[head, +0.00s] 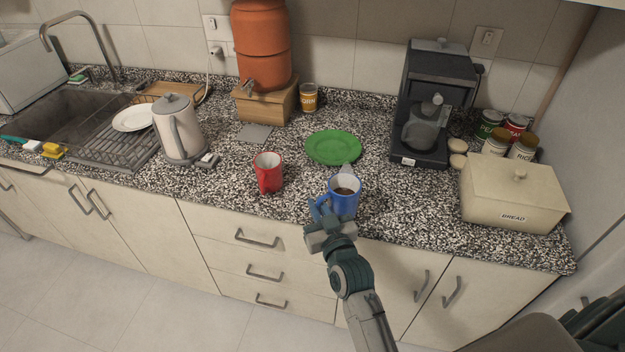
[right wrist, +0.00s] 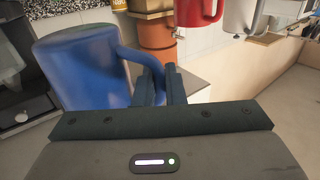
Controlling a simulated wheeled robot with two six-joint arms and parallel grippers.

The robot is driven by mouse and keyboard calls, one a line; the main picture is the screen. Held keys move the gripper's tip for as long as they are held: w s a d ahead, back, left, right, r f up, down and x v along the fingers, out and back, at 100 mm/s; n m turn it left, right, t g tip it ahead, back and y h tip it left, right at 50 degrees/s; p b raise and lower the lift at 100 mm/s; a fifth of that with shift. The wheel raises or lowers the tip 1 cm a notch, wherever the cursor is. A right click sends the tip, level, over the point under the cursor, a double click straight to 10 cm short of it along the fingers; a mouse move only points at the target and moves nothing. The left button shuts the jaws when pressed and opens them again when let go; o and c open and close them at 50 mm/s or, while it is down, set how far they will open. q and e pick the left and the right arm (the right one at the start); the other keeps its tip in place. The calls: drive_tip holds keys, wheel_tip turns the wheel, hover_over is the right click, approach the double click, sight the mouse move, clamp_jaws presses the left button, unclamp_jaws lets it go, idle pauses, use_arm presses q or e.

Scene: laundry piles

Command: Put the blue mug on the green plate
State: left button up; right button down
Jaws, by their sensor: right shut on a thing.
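The blue mug (head: 345,199), with dark brown content inside, is near the counter's front edge. My right gripper (head: 323,212) is shut on its handle from the front left. The right wrist view shows the mug (right wrist: 82,75) large at left, its handle running between the fingertips (right wrist: 160,85). I cannot tell whether the mug's base touches the counter. The green plate (head: 334,147) lies flat and empty on the counter, behind the mug. My left gripper is not in view.
A red mug (head: 268,173) stands left of the blue mug. A coffee machine (head: 430,105) and bread box (head: 514,190) stand to the right. A kettle (head: 179,130) stands at left.

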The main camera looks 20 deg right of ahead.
drive_tip(key=w+b, duration=0.1)
drive_tip(key=w, duration=0.2)
drive_tip(key=w+d+f+b, duration=0.1)
drive_tip(key=w+b, duration=0.1)
drive_tip(key=w, duration=0.1)
drive_tip(key=w+d+b, duration=0.1)
drive_tip(key=w, duration=0.3)
drive_tip(key=shift+f+b, duration=0.2)
drive_tip(key=shift+b, duration=0.15)
drive_tip(key=shift+w+d, duration=0.25)
drive_tip(key=shift+w, duration=0.2)
wheel_tip(320, 180, down, 4)
drive_tip(key=b, duration=0.4)
drive_tip(key=shift+r, duration=0.4)
drive_tip(key=shift+s, duration=0.1)
drive_tip(key=c, duration=1.9)
unclamp_jaws()
drive_tip(key=shift+f, duration=0.25)
drive_tip(key=shift+c, duration=0.2)
drive_tip(key=o, duration=0.4)
drive_tip(key=shift+o, duration=0.2)
drive_tip(key=shift+r, duration=0.2)
